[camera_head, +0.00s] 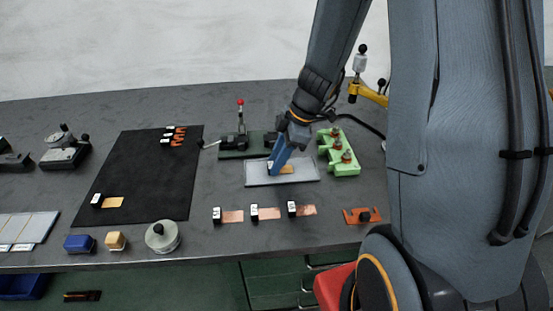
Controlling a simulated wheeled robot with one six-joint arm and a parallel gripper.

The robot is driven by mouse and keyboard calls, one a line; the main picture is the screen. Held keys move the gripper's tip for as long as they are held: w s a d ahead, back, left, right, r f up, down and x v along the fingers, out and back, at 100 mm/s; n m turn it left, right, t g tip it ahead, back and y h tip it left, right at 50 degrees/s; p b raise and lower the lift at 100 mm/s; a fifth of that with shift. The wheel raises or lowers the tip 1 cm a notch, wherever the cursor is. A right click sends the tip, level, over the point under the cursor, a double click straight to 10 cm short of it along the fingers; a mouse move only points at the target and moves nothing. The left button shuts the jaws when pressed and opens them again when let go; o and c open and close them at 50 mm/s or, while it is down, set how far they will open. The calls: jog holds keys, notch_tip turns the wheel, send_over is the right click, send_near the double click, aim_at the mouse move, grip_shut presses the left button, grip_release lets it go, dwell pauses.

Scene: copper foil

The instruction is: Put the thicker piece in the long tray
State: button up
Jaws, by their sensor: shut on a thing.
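My gripper (272,170) is at the end of the blue wrist, low over a flat grey tray (305,177) in the middle of the bench. It is shut on a brass-coloured piece (287,170), which is partly hidden by the fingers. The piece is over the tray; I cannot tell if it touches the tray. A similar brass-coloured piece (114,202) with a black-and-white block at its left end lies on the black mat (140,165). The thickness of the two pieces cannot be judged from here.
Three copper strips (269,213) with black-and-white blocks lie in front of the tray. A green fixture (342,155) stands right of it, and a red-knobbed clamp (240,140) behind. A round weight (162,237) and an orange bracket (362,215) are near the front edge.

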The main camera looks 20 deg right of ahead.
aim_at(292, 168)
jog(key=shift+f, duration=0.1)
jog(key=o, duration=1.1)
jog(key=shift+d+r, duration=0.15)
jog(key=shift+r, duration=0.35)
jog(key=w+b+v, duration=0.1)
jog(key=b+v, duration=0.1)
jog(key=v, duration=0.9)
jog(key=s+f+m+h, duration=0.1)
jog(key=s+f+m, duration=0.1)
jog(key=s+m, duration=0.1)
jog(key=s+a+f+m+h, duration=0.1)
jog(key=s+m, duration=0.3)
jog(key=m, duration=0.2)
jog(key=s+a+f+m+h, duration=0.1)
jog(key=s+f+m+h, duration=0.1)
jog(key=s+m, duration=0.2)
jog(key=shift+s+a+f, duration=0.15)
jog(key=shift+a+f, duration=0.05)
jog(key=shift+f, duration=0.2)
jog(key=shift+s+a+f+m, duration=0.1)
jog(key=shift+s+m, duration=0.2)
jog(key=shift+m, duration=0.4)
jog(key=shift+s+a+f+m, duration=0.15)
jog(key=shift+s+m, duration=0.15)
jog(key=shift+m, duration=0.4)
jog(key=shift+d, duration=0.1)
